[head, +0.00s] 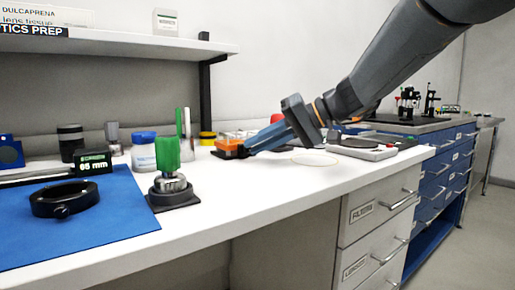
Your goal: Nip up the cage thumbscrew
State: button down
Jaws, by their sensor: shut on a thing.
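My gripper (246,149) reaches down from the upper right with its blue fingers over the back of the white bench. The fingertips are closed at a small black-based orange item (231,141). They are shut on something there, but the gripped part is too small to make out. No thumbscrew can be clearly told at the fingertips. A black ring mount (65,198) lies on the blue mat (122,222) at the left, with a small knob on its front side. It is well apart from my gripper.
A green-topped metal piece (167,153) stands on a black base at the front. A blue-lidded jar (144,158) and a black cylinder (71,143) are behind. A grey scale-like device (362,147) lies to the right. A shelf (130,42) overhangs the back left. The front middle bench is clear.

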jog(key=shift+d+f+m+y, duration=0.1)
jog(key=shift+f+m+y, duration=0.15)
jog(key=shift+m+y, duration=0.3)
jog(key=shift+y, duration=0.25)
jog(key=c, duration=1.7)
grip_release()
jog(key=shift+c, duration=0.2)
jog(key=shift+p+v, duration=0.5)
jog(key=shift+v, duration=3.45)
jog(key=shift+w+r, duration=0.1)
